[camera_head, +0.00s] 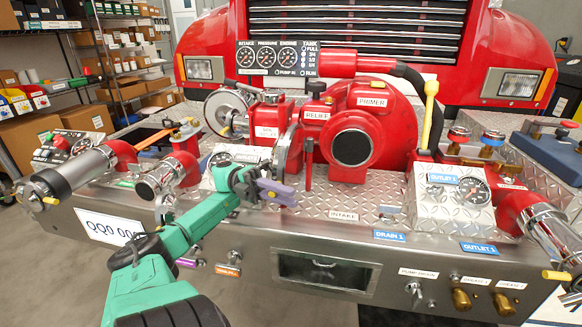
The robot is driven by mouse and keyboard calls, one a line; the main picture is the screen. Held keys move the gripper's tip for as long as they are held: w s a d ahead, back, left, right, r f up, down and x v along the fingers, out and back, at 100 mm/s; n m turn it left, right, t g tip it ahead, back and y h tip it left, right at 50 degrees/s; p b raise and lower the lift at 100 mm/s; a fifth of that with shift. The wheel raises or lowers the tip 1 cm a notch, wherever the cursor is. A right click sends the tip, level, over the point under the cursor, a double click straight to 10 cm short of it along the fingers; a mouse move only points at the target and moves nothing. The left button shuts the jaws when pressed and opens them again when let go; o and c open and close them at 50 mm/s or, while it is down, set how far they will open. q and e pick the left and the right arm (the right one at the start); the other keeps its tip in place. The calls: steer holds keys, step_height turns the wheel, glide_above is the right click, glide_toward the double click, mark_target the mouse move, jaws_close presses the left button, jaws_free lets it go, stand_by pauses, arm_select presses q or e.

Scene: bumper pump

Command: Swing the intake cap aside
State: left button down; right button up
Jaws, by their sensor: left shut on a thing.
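The red pump body (374,128) stands on the bumper, with its round dark intake opening (352,147) uncovered and facing me. The intake cap (290,145), a silver disc seen nearly edge-on, stands to the left of the opening and apart from it. My left gripper (278,192), with purple fingers on a green arm, is at the cap's lower edge and shut on it. The exact contact is partly hidden by the fingers. My right gripper is not in view.
A red upright rod (308,163) stands between cap and opening. Left are a chrome-ended red outlet pipe (163,182) and a handwheel (225,112). A gauge panel (278,59) rises behind. The yellow-tipped lever (430,110) and outlet block (455,195) stand right. Bare tread plate lies below the opening.

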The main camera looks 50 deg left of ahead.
arm_select(q)
steer(key=c, duration=0.8)
jaws_free()
steer(key=shift+w, duration=0.15)
steer(key=shift+r, duration=0.1)
